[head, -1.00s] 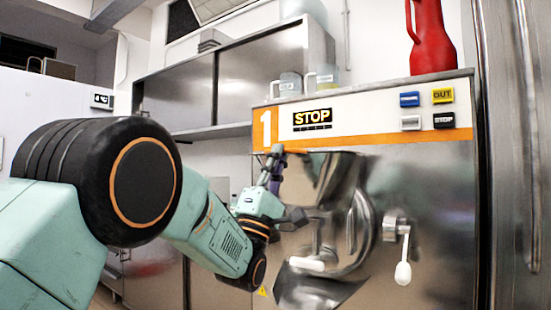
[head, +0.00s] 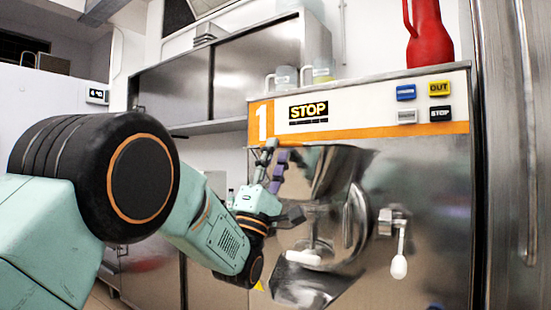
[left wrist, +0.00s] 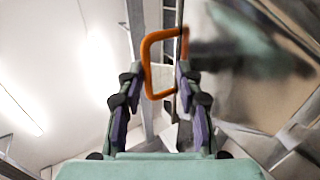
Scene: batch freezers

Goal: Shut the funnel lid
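The steel funnel (head: 338,172) is on the front of machine 1, below its orange stripe. I cannot tell its lid apart from the shiny steel around it. My left gripper (head: 272,150) points up just left of the funnel. In the left wrist view my left gripper (left wrist: 158,72) has its two fingers apart. The handle does not show clearly in the head view. My right gripper is out of view.
Machine 1 (head: 400,170) has a white lever (head: 398,266) to the right of the funnel and a steel spout (head: 305,285) below. A red jug (head: 428,35) and clear jugs (head: 285,78) stand on top. A steel cabinet (head: 245,75) is behind.

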